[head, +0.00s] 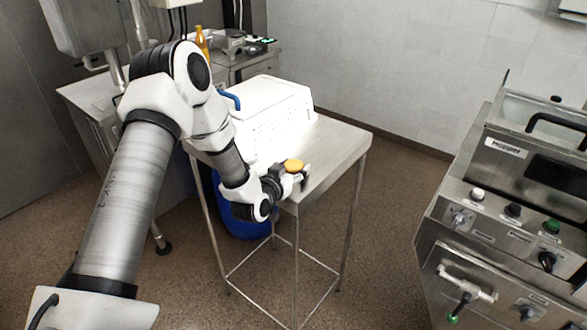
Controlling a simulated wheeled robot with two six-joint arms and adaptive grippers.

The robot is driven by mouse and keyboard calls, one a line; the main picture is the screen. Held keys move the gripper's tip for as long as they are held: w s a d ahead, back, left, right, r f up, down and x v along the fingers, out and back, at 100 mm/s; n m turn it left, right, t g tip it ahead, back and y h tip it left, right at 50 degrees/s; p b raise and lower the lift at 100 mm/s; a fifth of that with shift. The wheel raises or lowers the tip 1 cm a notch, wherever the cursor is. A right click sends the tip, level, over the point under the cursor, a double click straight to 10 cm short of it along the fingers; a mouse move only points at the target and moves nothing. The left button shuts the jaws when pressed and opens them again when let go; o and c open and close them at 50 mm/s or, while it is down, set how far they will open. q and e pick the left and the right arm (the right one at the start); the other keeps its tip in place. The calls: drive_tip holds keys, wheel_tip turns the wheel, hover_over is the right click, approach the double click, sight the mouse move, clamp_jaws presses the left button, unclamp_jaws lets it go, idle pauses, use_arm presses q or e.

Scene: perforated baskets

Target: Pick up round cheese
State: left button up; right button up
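The round cheese (294,165) is a small yellow-orange disc at the near corner of the steel table (343,142). My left gripper (297,178) is right at the cheese, just below it in the head view. Its fingers are small, dark and partly hidden, so I cannot tell whether they are open or closed on the cheese. I also cannot tell whether the cheese rests on the table or is held. My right gripper is not in view.
A blue container (243,222) is under the table. A steel hopper machine (510,215) stands at the right. The table's right side is clear.

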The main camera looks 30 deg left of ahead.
use_arm(q)
drive_tip(key=shift+w+d, duration=0.1)
drive_tip(key=shift+c, duration=0.9)
